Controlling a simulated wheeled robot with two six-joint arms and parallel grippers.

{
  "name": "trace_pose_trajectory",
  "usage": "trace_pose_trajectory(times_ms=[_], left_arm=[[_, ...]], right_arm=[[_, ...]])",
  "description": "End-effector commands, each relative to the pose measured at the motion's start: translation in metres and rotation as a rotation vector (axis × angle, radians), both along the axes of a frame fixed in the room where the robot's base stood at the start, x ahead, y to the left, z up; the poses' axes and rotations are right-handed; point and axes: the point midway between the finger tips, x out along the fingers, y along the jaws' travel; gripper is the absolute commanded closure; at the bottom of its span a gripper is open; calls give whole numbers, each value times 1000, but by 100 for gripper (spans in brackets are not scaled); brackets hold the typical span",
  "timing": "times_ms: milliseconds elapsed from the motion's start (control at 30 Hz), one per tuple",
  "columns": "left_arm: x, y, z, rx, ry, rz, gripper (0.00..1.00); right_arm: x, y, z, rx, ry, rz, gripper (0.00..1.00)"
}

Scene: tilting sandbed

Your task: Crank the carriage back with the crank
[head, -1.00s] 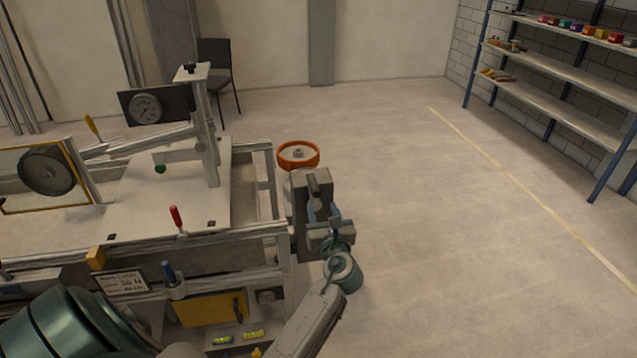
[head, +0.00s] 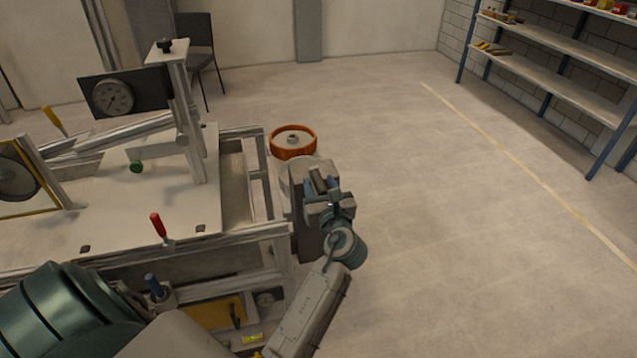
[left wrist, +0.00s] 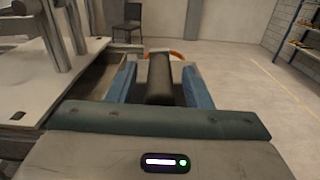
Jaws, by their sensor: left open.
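The crank's dark grey handle (left wrist: 160,80) stands between the two blue fingers of my left gripper (left wrist: 158,84) in the left wrist view. The fingers are open, with a gap visible on each side of the handle. In the head view my left gripper (head: 326,192) is at the grey crank housing (head: 306,225), at the right end of the bench; the handle (head: 317,180) is partly hidden by it. The carriage, a white plate (head: 105,205) with an upright post (head: 188,125), sits on the bench rails. My right gripper is not in view.
Floor to the right is clear up to the shelves (head: 560,70).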

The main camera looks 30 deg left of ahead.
Motion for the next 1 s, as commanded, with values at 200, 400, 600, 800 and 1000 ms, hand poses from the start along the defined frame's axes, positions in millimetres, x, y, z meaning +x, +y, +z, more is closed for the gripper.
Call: trace_pose_trajectory(times_ms=[200,400,600,800,1000], left_arm=[[0,0,0,0,0,0,65],[0,0,0,0,0,0,100],[3,-2,2,0,1,0,100],[12,-10,3,0,-1,-3,100],[14,-11,1,0,-3,-4,100]], right_arm=[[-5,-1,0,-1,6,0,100],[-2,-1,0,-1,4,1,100],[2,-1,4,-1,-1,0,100],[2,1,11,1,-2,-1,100],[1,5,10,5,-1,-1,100]])
